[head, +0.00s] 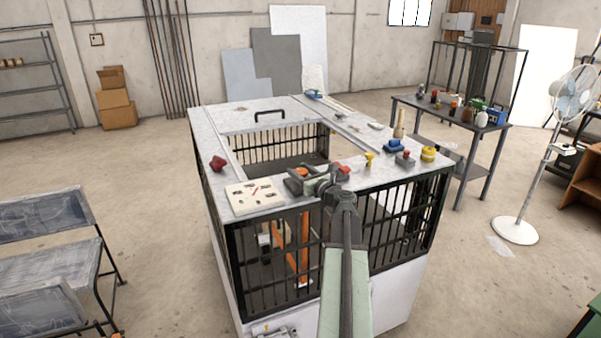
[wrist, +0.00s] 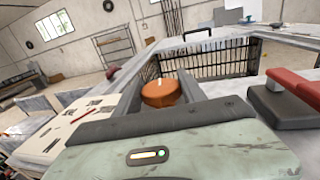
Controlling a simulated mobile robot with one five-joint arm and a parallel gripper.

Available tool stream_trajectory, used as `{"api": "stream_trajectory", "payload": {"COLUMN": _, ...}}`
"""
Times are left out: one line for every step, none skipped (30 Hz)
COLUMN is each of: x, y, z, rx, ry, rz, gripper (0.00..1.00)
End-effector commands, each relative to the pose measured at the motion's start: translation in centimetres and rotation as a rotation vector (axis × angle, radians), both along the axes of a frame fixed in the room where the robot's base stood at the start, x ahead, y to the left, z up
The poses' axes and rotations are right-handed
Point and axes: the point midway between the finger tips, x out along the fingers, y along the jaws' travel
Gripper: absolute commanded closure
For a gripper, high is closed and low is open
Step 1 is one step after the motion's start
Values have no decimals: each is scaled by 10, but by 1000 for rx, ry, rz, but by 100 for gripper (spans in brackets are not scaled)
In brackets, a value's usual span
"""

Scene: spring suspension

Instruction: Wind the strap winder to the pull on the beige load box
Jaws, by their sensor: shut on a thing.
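An orange round knob (wrist: 162,93), which looks like the strap winder's, sits between the fingers of my gripper (wrist: 165,97) in the wrist view. My gripper is shut on it, and the fingers hide its sides. In the head view my gripper (head: 308,184) is over the near edge of the pale bench top, and the knob is mostly hidden there. A flat cream panel (head: 246,203) with dark marks and a red line lies just left of my gripper; it also shows in the wrist view (wrist: 88,124). It may be the beige load box; its marks are too small to read.
The pale bench top (head: 232,122) surrounds an open well with black bars. A dark red knob (head: 217,163) stands at the left. A red-handled grey part (wrist: 285,100) is close right of my gripper. Yellow (head: 428,153) and blue (head: 393,146) parts stand farther right.

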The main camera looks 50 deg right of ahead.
Motion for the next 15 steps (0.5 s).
{"api": "stream_trajectory", "payload": {"x": -1, "y": 0, "z": -1, "rx": -2, "ry": 2, "rz": 0, "gripper": 93}}
{"api": "stream_trajectory", "payload": {"x": -1, "y": 0, "z": -1, "rx": -2, "ry": 2, "rz": 0, "gripper": 93}}
{"api": "stream_trajectory", "payload": {"x": -1, "y": 0, "z": -1, "rx": -2, "ry": 2, "rz": 0, "gripper": 93}}
{"api": "stream_trajectory", "payload": {"x": 0, "y": 0, "z": -1, "rx": -2, "ry": 2, "rz": 0, "gripper": 93}}
{"api": "stream_trajectory", "payload": {"x": -1, "y": 0, "z": -1, "rx": -2, "ry": 2, "rz": 0, "gripper": 93}}
{"api": "stream_trajectory", "payload": {"x": -1, "y": 0, "z": -1, "rx": -2, "ry": 3, "rz": 0, "gripper": 93}}
{"api": "stream_trajectory", "payload": {"x": 0, "y": 0, "z": -1, "rx": -2, "ry": 3, "rz": 0, "gripper": 93}}
{"api": "stream_trajectory", "payload": {"x": 0, "y": 0, "z": -1, "rx": -2, "ry": 3, "rz": 0, "gripper": 93}}
{"api": "stream_trajectory", "payload": {"x": 0, "y": 0, "z": -1, "rx": -2, "ry": 3, "rz": 1, "gripper": 47}}
{"api": "stream_trajectory", "payload": {"x": 0, "y": 0, "z": -1, "rx": -2, "ry": 3, "rz": 1, "gripper": 38}}
{"api": "stream_trajectory", "payload": {"x": 0, "y": 0, "z": -1, "rx": -2, "ry": 2, "rz": 1, "gripper": 30}}
{"api": "stream_trajectory", "payload": {"x": 0, "y": 0, "z": -1, "rx": -2, "ry": 2, "rz": 1, "gripper": 30}}
{"api": "stream_trajectory", "payload": {"x": 0, "y": 0, "z": -1, "rx": -2, "ry": 2, "rz": 1, "gripper": 30}}
{"api": "stream_trajectory", "payload": {"x": 0, "y": 0, "z": -1, "rx": -2, "ry": 1, "rz": 1, "gripper": 30}}
{"api": "stream_trajectory", "payload": {"x": 0, "y": 0, "z": -1, "rx": -2, "ry": 1, "rz": 1, "gripper": 30}}
